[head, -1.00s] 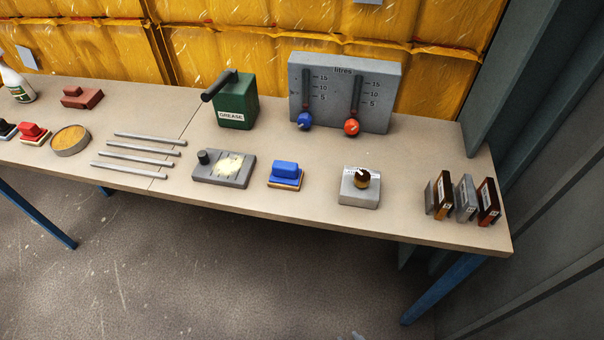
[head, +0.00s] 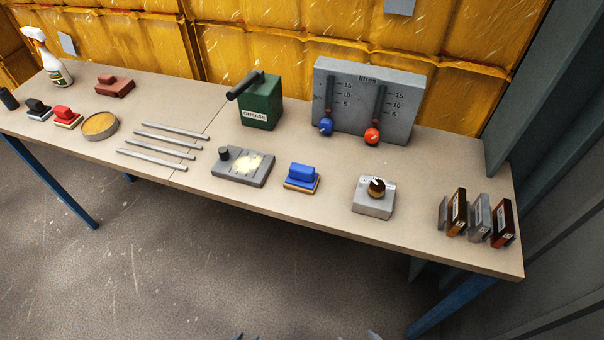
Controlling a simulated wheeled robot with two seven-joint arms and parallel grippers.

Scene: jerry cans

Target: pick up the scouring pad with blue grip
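The scouring pad with blue grip (head: 302,177) lies flat near the front edge of the workbench (head: 335,215), with a blue block on top and a tan layer below. Nothing touches it. Small grey tips show at the bottom edge of the head view; they look like my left gripper (head: 243,337) and my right gripper (head: 374,336). Both are well below the pad in the picture, in front of the bench. Too little of either shows to tell its opening.
Left of the pad is a grey plate (head: 230,175) with a pale smear and black knob; right is a grey block with a round knob (head: 376,188). Behind stand a green grease can (head: 261,103) and a gauge panel (head: 400,125). Similar red (head: 66,117) and black pads lie far left.

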